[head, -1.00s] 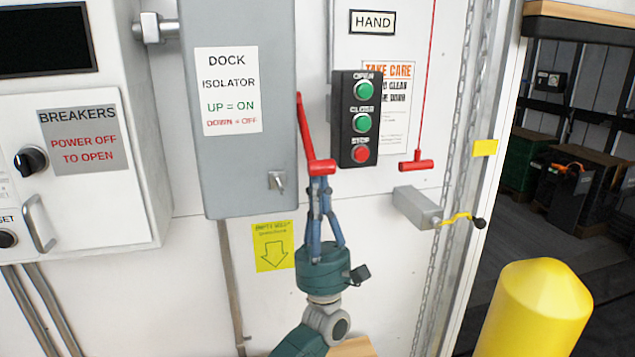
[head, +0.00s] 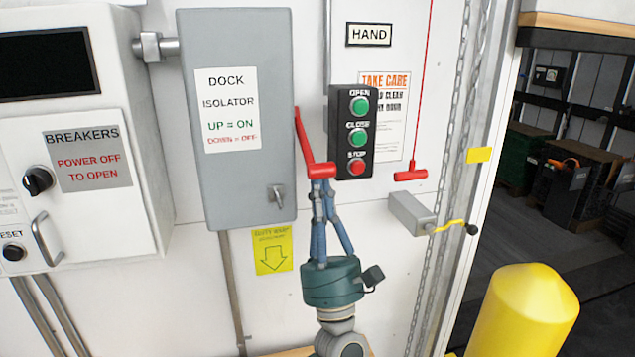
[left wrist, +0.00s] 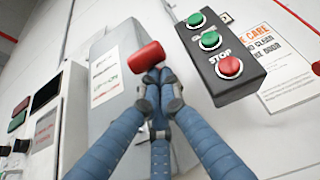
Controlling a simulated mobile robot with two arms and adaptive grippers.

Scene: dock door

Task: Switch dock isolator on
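The dock isolator is a grey box (head: 240,185) on the wall, labelled UP = ON, DOWN = OFF. Its red lever (head: 307,138) is on the box's right side, slanting down from its upper end to a red crossbar grip (head: 318,171). The grip also shows in the left wrist view (left wrist: 147,57). My left gripper (head: 320,184) is below the grip, with its blue fingertips together at the grip's underside. In the left wrist view its fingertips (left wrist: 157,78) meet right at the grip's lower edge; nothing shows between them. My right gripper is out of view.
A black OPEN/CLOSE/STOP button box (head: 353,132) is close to the right of the lever. A red pull handle (head: 410,176) hangs on a cord. A grey box (head: 411,213) juts from the wall. A breaker cabinet (head: 95,225) is left; a yellow bollard (head: 525,310) is lower right.

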